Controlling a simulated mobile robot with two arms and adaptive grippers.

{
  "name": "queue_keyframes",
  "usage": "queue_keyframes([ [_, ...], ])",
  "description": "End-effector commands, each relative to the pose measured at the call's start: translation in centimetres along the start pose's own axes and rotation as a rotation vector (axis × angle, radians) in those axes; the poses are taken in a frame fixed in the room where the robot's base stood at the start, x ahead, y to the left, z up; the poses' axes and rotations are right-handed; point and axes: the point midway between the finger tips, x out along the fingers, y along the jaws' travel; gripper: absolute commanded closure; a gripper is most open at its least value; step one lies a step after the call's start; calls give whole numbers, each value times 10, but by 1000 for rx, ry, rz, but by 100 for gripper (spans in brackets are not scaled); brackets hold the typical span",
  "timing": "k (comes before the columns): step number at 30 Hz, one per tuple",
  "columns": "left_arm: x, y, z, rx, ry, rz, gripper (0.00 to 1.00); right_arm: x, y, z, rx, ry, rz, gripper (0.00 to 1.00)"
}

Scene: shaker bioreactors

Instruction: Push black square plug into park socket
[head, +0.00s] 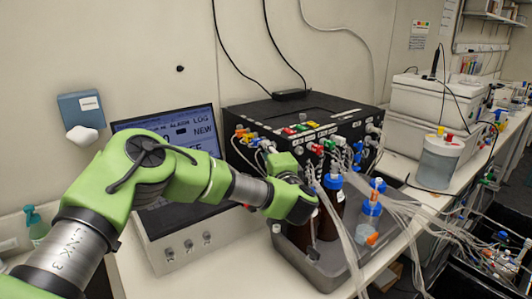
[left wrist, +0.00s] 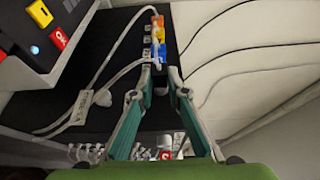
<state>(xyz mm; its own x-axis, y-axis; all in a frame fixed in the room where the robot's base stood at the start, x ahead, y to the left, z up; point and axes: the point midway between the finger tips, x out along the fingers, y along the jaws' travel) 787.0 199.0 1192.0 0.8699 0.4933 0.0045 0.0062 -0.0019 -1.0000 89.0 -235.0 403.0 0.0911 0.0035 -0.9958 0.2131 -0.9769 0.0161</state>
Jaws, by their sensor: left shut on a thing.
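My left gripper (head: 284,164) comes in from the left in front of the black box (head: 311,108), which carries coloured plugs and sockets; its fingertips are hard to make out there. In the left wrist view my left gripper (left wrist: 160,82) has its teal fingers close together on a small dark piece, the black square plug (left wrist: 160,78), mostly hidden between the tips. A row of blue, orange and white connectors (left wrist: 158,40) lies just beyond the fingertips. I cannot tell which socket is the park socket, nor whether the plug touches one. My right gripper is not in view.
Brown bottles with blue caps (head: 331,208) and clear tubes stand in a grey tray right of my gripper. A monitor (head: 185,130) stands left of the box. White cables (left wrist: 105,65) run beside the fingers. A clear container (head: 438,160) stands further right.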

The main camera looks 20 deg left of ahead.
Motion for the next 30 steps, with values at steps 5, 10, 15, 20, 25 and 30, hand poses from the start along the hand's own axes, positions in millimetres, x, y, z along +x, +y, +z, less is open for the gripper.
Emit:
queue_keyframes([
  [5, 1, 0, -3, 0, 1, 0, 100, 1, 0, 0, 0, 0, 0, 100],
  [10, 1, 0, -3, 0, 1, 0, 78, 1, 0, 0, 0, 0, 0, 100],
  [15, 1, 0, -3, 0, 1, 0, 66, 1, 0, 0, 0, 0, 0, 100],
  [20, 1, 0, -3, 0, 1, 0, 66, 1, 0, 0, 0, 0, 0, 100],
  [25, -7, 0, -4, 0, 3, 1, 66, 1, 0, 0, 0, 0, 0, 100],
  [30, -37, 0, -5, 1, 7, 1, 66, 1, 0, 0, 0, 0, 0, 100],
])
